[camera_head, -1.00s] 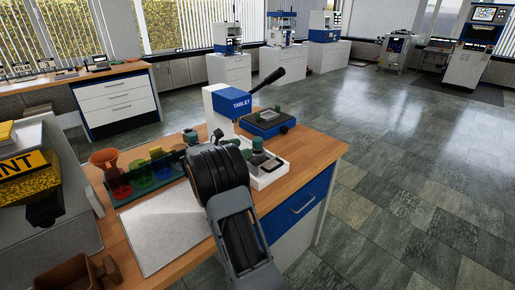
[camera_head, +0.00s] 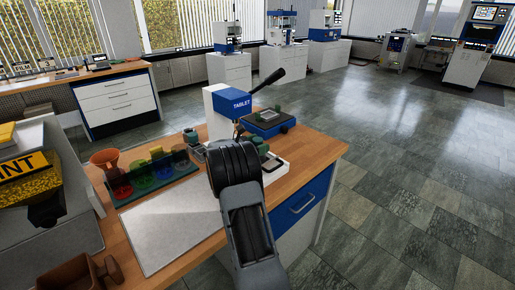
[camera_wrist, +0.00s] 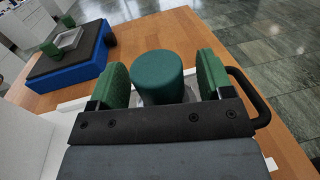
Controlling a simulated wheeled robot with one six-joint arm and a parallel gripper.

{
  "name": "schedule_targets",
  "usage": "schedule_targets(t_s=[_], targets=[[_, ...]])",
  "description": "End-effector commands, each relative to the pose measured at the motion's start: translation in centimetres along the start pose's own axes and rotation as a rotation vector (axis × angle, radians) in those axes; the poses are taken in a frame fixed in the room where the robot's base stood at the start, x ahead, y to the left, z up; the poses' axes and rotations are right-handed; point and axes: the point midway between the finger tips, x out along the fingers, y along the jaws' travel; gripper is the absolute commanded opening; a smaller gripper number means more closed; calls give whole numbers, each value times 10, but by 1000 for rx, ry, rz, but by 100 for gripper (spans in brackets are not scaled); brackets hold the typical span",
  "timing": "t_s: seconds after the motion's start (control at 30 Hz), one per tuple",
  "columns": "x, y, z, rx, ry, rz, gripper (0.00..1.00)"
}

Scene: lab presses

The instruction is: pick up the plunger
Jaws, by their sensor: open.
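The plunger (camera_wrist: 157,76) shows in the wrist view as a dark green cylinder with a round flat top, above a metallic part. It stands between the two green finger pads of my gripper (camera_wrist: 162,80).
A blue and white tablet press (camera_head: 234,103) with a black lever stands just behind. A white tray (camera_head: 273,172) lies under my gripper. Coloured cups (camera_head: 142,178) in a rack and a white sheet (camera_head: 170,228) are to the left.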

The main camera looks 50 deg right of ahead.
Motion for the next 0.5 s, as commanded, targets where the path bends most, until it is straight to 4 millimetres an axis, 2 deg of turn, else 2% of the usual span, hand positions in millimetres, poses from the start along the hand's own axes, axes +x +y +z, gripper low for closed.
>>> schedule_targets(t_s=[0.07,0.5], targets=[[0,0,0,0,0,0,73],[0,0,0,1,0,0,32]])
